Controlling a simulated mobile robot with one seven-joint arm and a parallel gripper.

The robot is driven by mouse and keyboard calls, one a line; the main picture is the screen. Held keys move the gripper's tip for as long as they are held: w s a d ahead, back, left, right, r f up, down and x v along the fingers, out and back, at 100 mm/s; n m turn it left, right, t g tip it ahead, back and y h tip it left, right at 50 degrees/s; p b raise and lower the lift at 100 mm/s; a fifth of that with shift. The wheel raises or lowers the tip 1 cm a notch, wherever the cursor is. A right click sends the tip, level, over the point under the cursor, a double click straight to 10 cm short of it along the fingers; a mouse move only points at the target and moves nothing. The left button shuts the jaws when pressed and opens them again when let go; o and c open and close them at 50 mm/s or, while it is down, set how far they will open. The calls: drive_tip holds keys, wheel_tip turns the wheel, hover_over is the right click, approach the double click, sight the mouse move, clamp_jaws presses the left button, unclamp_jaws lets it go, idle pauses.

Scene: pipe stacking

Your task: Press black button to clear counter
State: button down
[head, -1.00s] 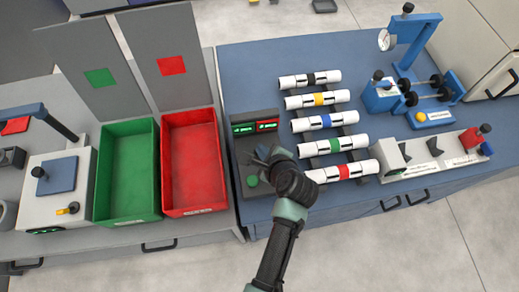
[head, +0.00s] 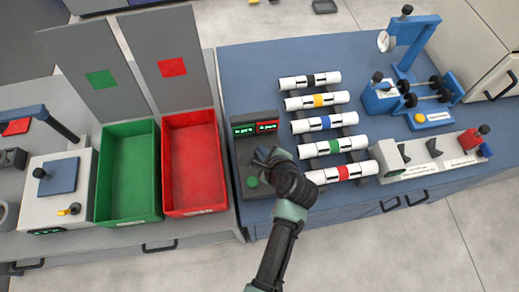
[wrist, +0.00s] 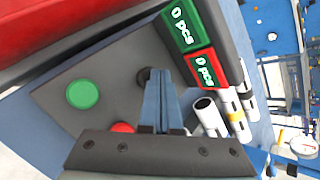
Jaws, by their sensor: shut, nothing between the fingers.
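The dark grey counter (head: 240,152) stands on the blue bench. In the wrist view its two displays, one green-framed (wrist: 184,25) and one red-framed (wrist: 205,71), both read "0 pcs". The black button (wrist: 143,75) is partly covered by my fingertips. A green button (wrist: 83,94) is to the left, and a red button (wrist: 122,128) is partly hidden by the gripper body. My gripper (head: 263,154) is shut and empty over the counter, and it also shows in the wrist view (wrist: 157,76). Its tips are at the black button's edge; I cannot tell whether they touch it.
Several white pipes with coloured bands (head: 320,123) lie on a rack right of the counter. A red bin (head: 193,112) and a green bin (head: 127,140) stand to the left. A blue weight device (head: 415,62) is at the back right.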

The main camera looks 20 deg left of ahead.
drive_tip(key=shift+r+p, duration=0.5)
drive_tip(key=shift+r, duration=0.1)
drive_tip(key=shift+r, duration=0.1)
wheel_tip(320, 180, up, 5)
drive_tip(key=p, duration=0.5)
drive_tip(key=shift+p, duration=0.3)
idle(0.3)
